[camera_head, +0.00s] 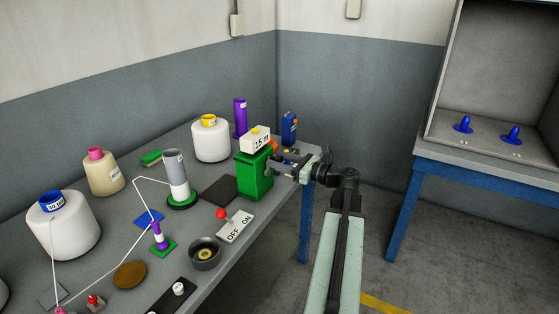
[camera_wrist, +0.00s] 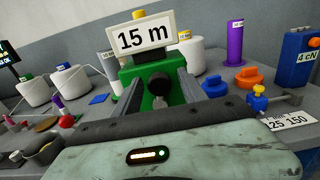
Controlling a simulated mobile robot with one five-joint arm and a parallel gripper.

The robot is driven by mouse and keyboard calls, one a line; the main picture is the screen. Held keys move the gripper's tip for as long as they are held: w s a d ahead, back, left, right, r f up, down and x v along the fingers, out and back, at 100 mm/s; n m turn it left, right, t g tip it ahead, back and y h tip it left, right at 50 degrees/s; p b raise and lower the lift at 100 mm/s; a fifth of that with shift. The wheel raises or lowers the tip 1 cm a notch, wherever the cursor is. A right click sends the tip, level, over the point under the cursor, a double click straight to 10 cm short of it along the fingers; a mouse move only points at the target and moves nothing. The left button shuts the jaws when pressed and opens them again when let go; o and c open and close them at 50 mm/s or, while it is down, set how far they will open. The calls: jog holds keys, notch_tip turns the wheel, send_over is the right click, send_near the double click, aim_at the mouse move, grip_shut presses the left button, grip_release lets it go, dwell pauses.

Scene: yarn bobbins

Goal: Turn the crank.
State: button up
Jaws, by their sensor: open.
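The green box (camera_head: 254,176) stands near the table's right end, with a white "15 m" sign on top. In the wrist view the green box (camera_wrist: 149,73) is straight ahead. A dark round knob (camera_wrist: 159,87), which looks like the crank's handle, shows in front of the box's face. My gripper (camera_head: 279,164) is open at the box's right side. In the wrist view the fingers of my gripper (camera_wrist: 161,80) lie to either side of the knob. I cannot tell whether they touch it. The crank's arm is hidden.
A blue "4 cN" block (camera_head: 289,128) and a purple bobbin (camera_head: 240,118) stand behind the box. An orange piece (camera_wrist: 248,77) and a small blue-and-yellow fitting (camera_wrist: 260,98) lie right of my gripper.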

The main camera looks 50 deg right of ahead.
jog(key=shift+w, duration=0.1)
grip_shut()
dwell(1.3)
